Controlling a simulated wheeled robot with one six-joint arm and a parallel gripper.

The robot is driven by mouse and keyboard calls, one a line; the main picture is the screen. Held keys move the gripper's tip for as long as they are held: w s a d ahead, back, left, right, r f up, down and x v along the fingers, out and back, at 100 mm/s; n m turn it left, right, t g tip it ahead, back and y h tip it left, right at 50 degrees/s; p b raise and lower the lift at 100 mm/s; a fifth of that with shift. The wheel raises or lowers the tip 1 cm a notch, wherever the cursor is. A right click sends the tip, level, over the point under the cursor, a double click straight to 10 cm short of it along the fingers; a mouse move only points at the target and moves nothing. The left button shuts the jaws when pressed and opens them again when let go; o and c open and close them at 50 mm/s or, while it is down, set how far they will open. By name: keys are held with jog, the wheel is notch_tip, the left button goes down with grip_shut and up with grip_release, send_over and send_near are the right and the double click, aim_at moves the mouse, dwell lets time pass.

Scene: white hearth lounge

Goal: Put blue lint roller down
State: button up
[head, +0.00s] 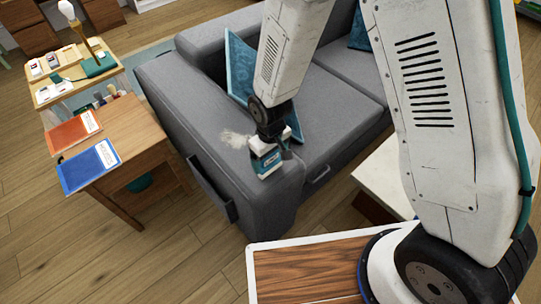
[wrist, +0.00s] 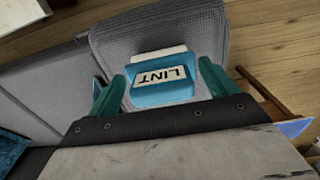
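The blue lint roller (head: 265,160) is blue and white and rests on the front end of the grey sofa arm, just below my gripper (head: 273,137). In the wrist view the lint roller (wrist: 161,92) shows its white "LINT" label, upside down, between the two green fingers of my gripper (wrist: 160,76). The fingers are spread, with a visible gap on each side of the roller, so it is not gripped. A pale patch of lint (head: 236,138) lies on the sofa arm (head: 195,115) behind the roller.
A wooden side table (head: 128,138) with an orange booklet (head: 73,131) and a blue booklet (head: 88,167) stands left of the sofa. Behind it is a shelf with a lamp (head: 97,66). A teal cushion (head: 240,70) leans inside the sofa arm. Floor at lower left is clear.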

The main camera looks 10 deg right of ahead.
notch_tip(320, 180, up, 12)
jog(key=s+d+r+m, duration=0.35)
jog(key=d+r, duration=0.75)
jog(key=r, duration=0.4)
jog(key=s+d+r+m, duration=0.1)
jog(key=s+d+r, duration=0.1)
jog(key=s, duration=0.3)
jog(key=s+d+r+m, duration=0.1)
jog(key=s+d+r, duration=0.2)
jog(key=s+d, duration=0.1)
jog(key=s+d+r+m+t, duration=0.1)
jog(key=s+d+r, duration=0.2)
jog(key=s, duration=0.3)
jog(key=shift+s+d+r, duration=0.25)
jog(key=shift+s+d, duration=0.1)
